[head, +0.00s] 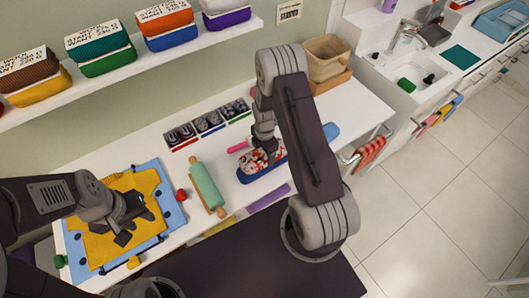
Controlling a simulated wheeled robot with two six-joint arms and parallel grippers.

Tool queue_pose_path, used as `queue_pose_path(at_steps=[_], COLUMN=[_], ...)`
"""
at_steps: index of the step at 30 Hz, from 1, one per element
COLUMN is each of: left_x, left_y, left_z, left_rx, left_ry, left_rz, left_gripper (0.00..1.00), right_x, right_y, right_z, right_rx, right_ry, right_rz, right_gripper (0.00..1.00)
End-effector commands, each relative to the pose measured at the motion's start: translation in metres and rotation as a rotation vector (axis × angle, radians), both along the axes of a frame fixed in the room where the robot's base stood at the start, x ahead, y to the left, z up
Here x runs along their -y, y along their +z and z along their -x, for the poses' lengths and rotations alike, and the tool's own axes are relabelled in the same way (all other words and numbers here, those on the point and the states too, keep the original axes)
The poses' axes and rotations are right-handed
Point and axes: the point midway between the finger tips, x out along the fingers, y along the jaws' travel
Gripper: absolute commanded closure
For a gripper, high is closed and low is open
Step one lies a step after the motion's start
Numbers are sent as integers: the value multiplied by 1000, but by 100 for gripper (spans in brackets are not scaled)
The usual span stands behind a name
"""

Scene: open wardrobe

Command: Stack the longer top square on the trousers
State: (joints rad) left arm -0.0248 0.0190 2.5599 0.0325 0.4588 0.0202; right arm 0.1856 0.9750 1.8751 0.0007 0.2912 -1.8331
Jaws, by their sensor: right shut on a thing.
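A red-and-white patterned folded cloth (255,163) lies over a blue folded cloth (250,176) on the white counter; I cannot tell which garments they are. My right gripper (267,150) points down at the patterned cloth and is shut on it; its fingertips are partly hidden. A yellow cloth (98,246) lies spread on a blue board (75,249) at the left. My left gripper (136,228) is over the yellow cloth with its fingers apart; I cannot tell whether it touches the cloth.
A green rolling pin (206,186) lies between the two cloth areas. Small compartment trays (209,123) stand along the wall. A tan basket (327,57) stands at the back right. A shelf (135,67) with folded cloths runs above.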

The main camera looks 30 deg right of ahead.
Motion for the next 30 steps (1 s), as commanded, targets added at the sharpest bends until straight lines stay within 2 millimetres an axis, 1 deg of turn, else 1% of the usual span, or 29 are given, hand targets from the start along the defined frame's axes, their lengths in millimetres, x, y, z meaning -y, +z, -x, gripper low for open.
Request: queue_pose_path(at_steps=[11, 12, 13, 14, 21, 22, 30], left_x=[0, 0, 0, 0, 0, 0, 0], left_y=[-5, -4, -4, -4, -4, -4, -4], left_z=[0, 0, 0, 0, 0, 0, 0], left_rx=[0, 0, 0, 0, 0, 0, 0], left_ry=[0, 0, 0, 0, 0, 0, 0], left_rz=[0, 0, 0, 0, 0, 0, 0], left_gripper=[64, 64, 64, 64, 64, 64, 64], right_x=[0, 0, 0, 0, 0, 0, 0], right_y=[-6, -6, -5, -6, -5, -6, -6], right_z=[0, 0, 0, 0, 0, 0, 0], right_rx=[1, 1, 1, 1, 0, 0, 0], right_ry=[0, 0, 0, 0, 0, 0, 0], right_rz=[0, 0, 0, 0, 0, 0, 0], right_gripper=[49, 16, 7, 1, 1, 5, 5])
